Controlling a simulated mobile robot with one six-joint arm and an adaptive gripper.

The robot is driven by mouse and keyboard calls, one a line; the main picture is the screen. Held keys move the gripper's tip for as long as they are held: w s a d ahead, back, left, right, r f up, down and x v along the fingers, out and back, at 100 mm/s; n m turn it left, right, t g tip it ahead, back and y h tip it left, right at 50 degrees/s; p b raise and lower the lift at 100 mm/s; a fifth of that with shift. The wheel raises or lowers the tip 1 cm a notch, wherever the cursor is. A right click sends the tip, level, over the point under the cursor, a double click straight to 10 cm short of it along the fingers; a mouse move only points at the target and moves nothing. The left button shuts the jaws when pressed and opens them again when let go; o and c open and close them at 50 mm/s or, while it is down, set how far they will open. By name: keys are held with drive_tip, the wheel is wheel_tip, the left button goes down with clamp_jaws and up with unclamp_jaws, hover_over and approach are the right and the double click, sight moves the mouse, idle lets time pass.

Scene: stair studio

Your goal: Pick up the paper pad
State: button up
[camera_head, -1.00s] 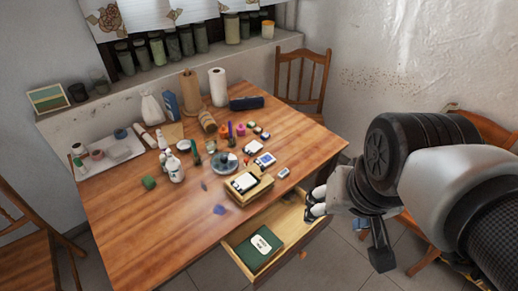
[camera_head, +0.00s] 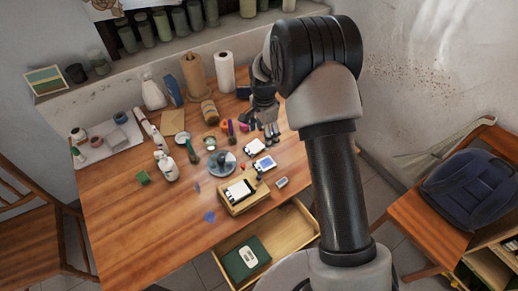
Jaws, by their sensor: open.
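My gripper (camera_head: 271,136) points down over the right part of the wooden table, open, with nothing seen between its fingers. Just below and left of it lies a small white pad-like item (camera_head: 254,147). Next to that is a blue-and-white item (camera_head: 264,163). A white pad-like item with a dark edge (camera_head: 240,191) sits on a wooden box nearer the front. I cannot tell for sure which of these is the paper pad. My gripper hides part of the table behind it.
The table (camera_head: 130,236) holds bottles, paper rolls and small craft items. An open drawer (camera_head: 290,237) with a green book (camera_head: 246,258) juts from the front. A chair with a dark blue backpack (camera_head: 472,188) stands at the right.

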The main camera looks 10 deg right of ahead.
sight(262, 165)
wheel_tip(262, 165, down, 18)
drive_tip(key=b, duration=0.5)
drive_tip(key=shift+a+f, duration=0.1)
drive_tip(key=c, duration=1.1)
drive_tip(key=shift+r, duration=0.2)
drive_tip(key=shift+c, duration=0.2)
